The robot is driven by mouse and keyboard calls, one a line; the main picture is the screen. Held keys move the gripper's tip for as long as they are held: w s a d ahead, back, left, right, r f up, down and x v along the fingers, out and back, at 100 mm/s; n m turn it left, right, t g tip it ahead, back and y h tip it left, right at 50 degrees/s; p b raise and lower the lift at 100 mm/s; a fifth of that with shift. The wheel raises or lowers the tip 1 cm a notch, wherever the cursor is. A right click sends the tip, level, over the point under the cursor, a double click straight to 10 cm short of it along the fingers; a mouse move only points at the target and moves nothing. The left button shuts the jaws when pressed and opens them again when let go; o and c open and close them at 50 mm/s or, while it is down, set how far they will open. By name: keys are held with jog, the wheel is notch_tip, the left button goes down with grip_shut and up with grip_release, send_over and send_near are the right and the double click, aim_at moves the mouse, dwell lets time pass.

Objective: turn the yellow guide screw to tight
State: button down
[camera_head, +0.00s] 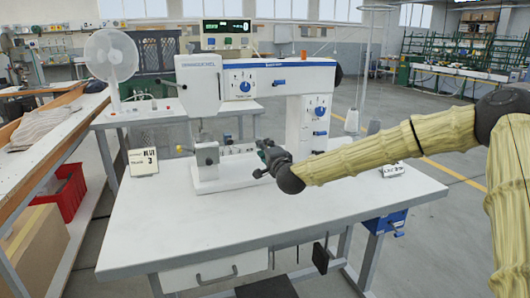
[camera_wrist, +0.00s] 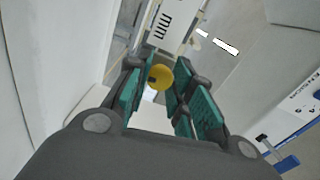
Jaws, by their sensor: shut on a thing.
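The yellow guide screw (camera_wrist: 160,77) shows as a round yellow head with a dark mark on its left side, in the wrist view. My gripper (camera_wrist: 158,88) has its teal-padded fingers on either side of the screw head and is shut on it. In the head view my gripper (camera_head: 264,160) is at the right end of the low guide assembly (camera_head: 225,170) on the white press (camera_head: 262,78). The screw head between the fingers is hidden there. The screw's tightness cannot be read.
The press stands on a white table (camera_head: 280,222) with free room in front. A card (camera_head: 143,161) reading "BLUE" and "3" stands at left. A fan (camera_head: 111,60) stands behind left.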

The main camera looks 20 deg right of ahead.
jog(key=shift+d+f, duration=0.1)
dwell(0.3)
jog(key=c, duration=1.2)
grip_release()
jog(key=shift+c, duration=0.2)
jog(key=s, duration=1.2)
jog(key=shift+d, duration=0.15)
